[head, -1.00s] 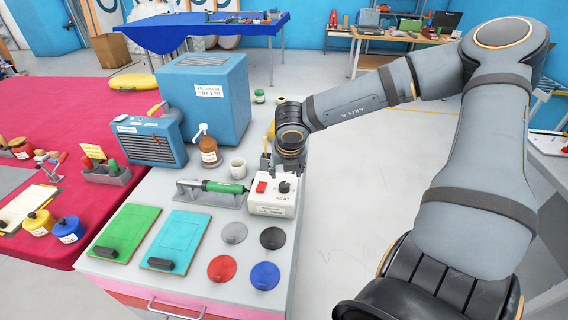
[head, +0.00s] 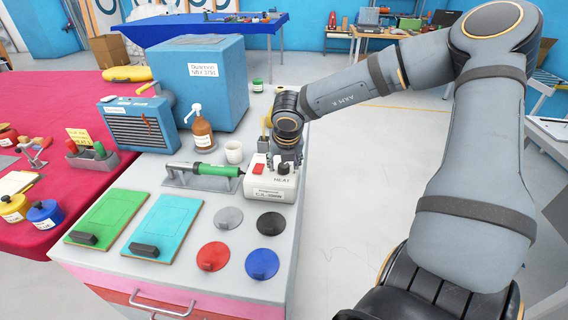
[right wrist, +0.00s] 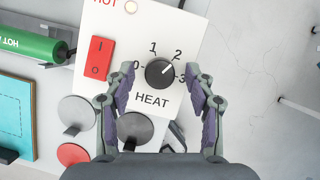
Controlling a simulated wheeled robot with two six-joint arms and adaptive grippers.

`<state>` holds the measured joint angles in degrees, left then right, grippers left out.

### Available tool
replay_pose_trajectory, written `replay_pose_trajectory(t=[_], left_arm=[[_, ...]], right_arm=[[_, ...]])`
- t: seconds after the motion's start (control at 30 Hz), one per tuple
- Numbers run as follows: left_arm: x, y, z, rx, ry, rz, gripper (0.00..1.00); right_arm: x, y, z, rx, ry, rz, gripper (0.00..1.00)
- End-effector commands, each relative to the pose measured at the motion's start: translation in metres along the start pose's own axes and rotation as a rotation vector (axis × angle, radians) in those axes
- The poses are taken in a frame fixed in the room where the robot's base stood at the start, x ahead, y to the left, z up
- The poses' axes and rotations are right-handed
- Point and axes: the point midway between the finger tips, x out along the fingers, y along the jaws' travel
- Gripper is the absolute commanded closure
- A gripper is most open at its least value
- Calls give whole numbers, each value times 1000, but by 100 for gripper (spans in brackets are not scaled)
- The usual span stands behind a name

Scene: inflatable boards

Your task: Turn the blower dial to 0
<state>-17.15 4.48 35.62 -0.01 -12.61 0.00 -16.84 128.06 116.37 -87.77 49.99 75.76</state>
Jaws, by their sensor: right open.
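The blower dial (right wrist: 160,72) is a black knob on a white control box (head: 270,188), with marks 0 to 3 around it and HEAT printed below. Its pale pointer line appears to face up and right in the right wrist view, on the side of 2 and 3. The dial also shows in the head view (head: 283,168). My right gripper (head: 286,155) is over the dial. In the right wrist view its open fingers (right wrist: 162,80) stand on either side of the knob, with gaps between. My left gripper is not in view.
Colored discs lie in front.

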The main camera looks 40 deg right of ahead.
Motion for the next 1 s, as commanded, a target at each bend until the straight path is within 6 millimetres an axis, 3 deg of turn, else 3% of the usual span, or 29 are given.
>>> replay_pose_trajectory(t=[0.07, 0.43, 0.77, 1.0], left_arm=[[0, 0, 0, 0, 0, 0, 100], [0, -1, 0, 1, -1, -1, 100], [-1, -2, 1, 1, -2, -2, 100], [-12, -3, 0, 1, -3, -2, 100]], right_arm=[[0, 0, 0, 0, 0, 0, 49], [0, 0, 0, 0, 0, 0, 99], [-1, 0, 0, -48, 1, 24, 99], [-3, -1, 1, -194, 3, 89, 99]])
